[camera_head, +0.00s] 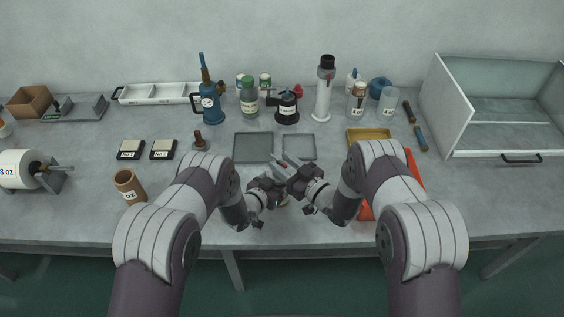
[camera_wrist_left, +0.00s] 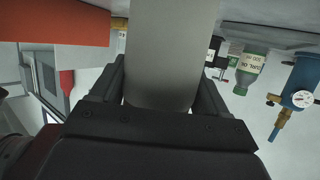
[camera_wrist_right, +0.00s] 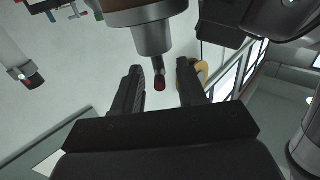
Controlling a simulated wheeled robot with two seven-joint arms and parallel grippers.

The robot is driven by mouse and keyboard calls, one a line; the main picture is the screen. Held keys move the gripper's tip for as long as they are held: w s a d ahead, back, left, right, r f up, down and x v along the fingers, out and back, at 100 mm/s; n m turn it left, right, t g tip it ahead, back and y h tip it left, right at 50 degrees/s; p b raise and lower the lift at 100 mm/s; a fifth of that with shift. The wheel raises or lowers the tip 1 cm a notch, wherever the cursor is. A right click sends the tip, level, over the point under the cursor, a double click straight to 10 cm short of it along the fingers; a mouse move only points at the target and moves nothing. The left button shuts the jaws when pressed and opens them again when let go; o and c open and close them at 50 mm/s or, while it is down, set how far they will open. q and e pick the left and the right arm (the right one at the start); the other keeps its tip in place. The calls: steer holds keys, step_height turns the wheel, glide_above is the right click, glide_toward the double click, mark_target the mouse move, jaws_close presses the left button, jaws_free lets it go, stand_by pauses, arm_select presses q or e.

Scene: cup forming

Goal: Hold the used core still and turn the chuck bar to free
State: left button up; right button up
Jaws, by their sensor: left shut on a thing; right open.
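My left gripper (camera_head: 272,184) is shut on a smooth grey cylinder, seemingly the used core (camera_wrist_left: 172,50), which fills the space between its fingers in the left wrist view. My right gripper (camera_head: 292,172) is close beside it in the head view. In the right wrist view my right gripper (camera_wrist_right: 160,70) is open. A short dark bar with a red tip, seemingly the chuck bar (camera_wrist_right: 160,80), stands between its fingers, apart from both. Above it are a grey metal collar (camera_wrist_right: 152,38) and a brown body (camera_wrist_right: 140,15). In the head view the arms mostly hide these parts.
Behind the grippers lie a dark grey tray (camera_head: 253,148), a smaller grey tray (camera_head: 299,147) and a yellow tray (camera_head: 370,134). A brown cup (camera_head: 129,186) is at left. An orange-red thing (camera_head: 414,170) lies partly behind my right arm.

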steer(key=v, duration=1.1)
steer(key=shift+d, duration=0.1)
